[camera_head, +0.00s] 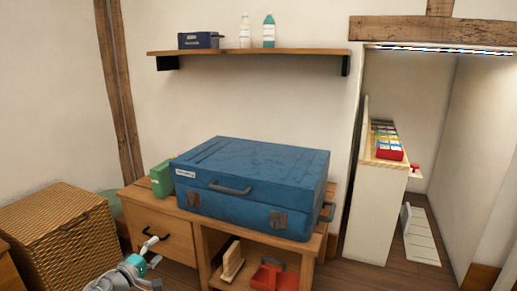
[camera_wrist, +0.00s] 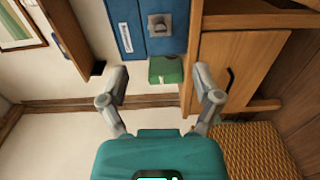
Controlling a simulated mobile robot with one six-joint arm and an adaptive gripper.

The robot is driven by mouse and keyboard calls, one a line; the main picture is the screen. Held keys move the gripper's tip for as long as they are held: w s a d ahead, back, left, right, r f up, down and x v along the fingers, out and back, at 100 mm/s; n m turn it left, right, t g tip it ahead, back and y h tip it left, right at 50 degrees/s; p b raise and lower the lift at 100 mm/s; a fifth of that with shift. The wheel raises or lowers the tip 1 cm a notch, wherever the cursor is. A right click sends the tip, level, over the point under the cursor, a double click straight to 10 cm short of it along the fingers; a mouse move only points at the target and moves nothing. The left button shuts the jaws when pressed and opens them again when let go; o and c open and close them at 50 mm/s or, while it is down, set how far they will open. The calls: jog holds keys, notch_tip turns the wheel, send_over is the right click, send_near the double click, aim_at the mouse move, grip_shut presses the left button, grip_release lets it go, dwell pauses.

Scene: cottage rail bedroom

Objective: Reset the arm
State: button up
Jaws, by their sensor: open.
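My gripper (camera_head: 156,262) shows at the bottom left of the head view, in front of the wooden cabinet (camera_head: 163,230). In the wrist view my gripper (camera_wrist: 160,75) has its two grey fingers spread wide apart. It is open, with nothing held between the fingers. A green box (camera_wrist: 166,70) shows beyond the fingertips in the wrist view, apart from them. Much of my arm is outside the head view.
A large blue case (camera_head: 250,180) lies on the cabinet beside the green box (camera_head: 162,179). A wicker chest (camera_head: 60,235) stands left. A wall shelf (camera_head: 245,52) holds a blue box (camera_head: 198,41) and two bottles. A red item (camera_head: 273,277) sits on the lower shelf.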

jog(key=w+d+f+m+g+p, duration=0.1)
jog(key=d+f+m+g+p, duration=0.15)
jog(key=d, duration=0.65)
jog(key=w+d+f+m+g+h+p, duration=0.15)
jog(key=d+g, duration=0.25)
jog(key=d, duration=0.4)
jog(key=w+d+f+m+g+p, duration=0.1)
jog(key=w+d+m+g+p, duration=0.15)
jog(key=d, duration=0.65)
jog(key=s+d+m+g+y+p, duration=0.35)
jog(key=s+d, duration=0.25)
jog(key=d, duration=0.5)
jog(key=s+d+m+g+y+p, duration=0.35)
jog(key=s+d+y, duration=0.2)
jog(key=d, duration=0.45)
notch_tip(320, 180, up, 39)
jog(key=p, duration=3.8)
jog(key=shift+f+p, duration=0.15)
jog(key=shift+p, duration=0.15)
jog(key=shift+h, duration=0.25)
